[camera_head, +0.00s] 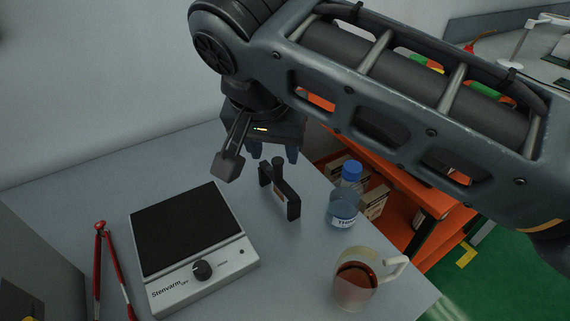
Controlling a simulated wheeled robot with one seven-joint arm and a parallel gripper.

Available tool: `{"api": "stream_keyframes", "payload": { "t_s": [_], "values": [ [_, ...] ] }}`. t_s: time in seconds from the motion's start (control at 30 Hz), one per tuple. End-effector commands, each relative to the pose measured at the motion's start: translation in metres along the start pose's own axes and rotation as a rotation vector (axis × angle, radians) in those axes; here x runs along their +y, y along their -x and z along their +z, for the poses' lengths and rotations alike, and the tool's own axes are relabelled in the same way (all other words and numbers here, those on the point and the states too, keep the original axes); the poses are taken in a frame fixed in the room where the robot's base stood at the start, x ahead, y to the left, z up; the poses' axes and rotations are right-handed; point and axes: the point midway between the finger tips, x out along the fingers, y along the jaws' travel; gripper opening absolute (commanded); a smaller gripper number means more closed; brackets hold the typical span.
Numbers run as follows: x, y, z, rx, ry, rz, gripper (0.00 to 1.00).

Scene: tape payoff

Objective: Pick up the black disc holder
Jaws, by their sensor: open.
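The black disc holder (291,204) appears to be the small black bracket standing upright on the grey table, to the right of the hot plate. It has two end posts, a low bar between them and a dark knob or post near its middle. A small reddish-and-white patch shows on it. My gripper (274,152) is above and just behind it in the picture, pointing down, with its two fingertips apart and nothing seen between them. The fingertips look close to the holder's top, but I cannot tell the exact gap.
A hot plate (185,230) stands left of the holder. A blue-capped bottle (343,208) stands close on its right, and a beaker of brown liquid (352,294) is at the front right. Red-handled tongs (113,262) lie at left. Orange shelving (440,196) is beyond the table's right edge.

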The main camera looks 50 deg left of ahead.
Motion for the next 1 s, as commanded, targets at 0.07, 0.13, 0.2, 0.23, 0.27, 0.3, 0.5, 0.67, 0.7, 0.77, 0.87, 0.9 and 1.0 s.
{"api": "stream_keyframes", "payload": {
  "t_s": [0.07,0.13,0.2,0.23,0.27,0.3,0.5,0.67,0.7,0.77,0.87,0.9,1.0],
  "values": [
    [0.0,-0.005,0.0,-0.001,0.0,0.004,0.49],
    [0.0,-0.012,0.0,-0.001,0.0,0.004,0.49],
    [0.001,-0.02,0.0,-0.001,-0.001,0.004,0.49],
    [0.0,-0.022,-0.001,0.0,0.0,0.003,0.49],
    [0.0,-0.025,-0.001,0.0,0.0,0.004,0.49],
    [0.0,-0.029,-0.001,0.0,0.0,0.005,0.49],
    [-0.001,-0.056,-0.002,0.001,-0.001,0.006,0.49],
    [-0.002,-0.073,-0.001,0.0,-0.001,0.004,0.49],
    [-0.002,-0.075,-0.001,0.0,-0.001,0.003,0.49],
    [-0.002,-0.076,-0.001,0.001,-0.001,0.001,0.49],
    [-0.002,-0.076,-0.001,0.001,-0.001,0.001,0.49],
    [-0.002,-0.076,-0.001,0.001,-0.001,0.001,0.49],
    [-0.002,-0.076,-0.001,0.001,-0.001,0.001,0.43]
  ]
}}
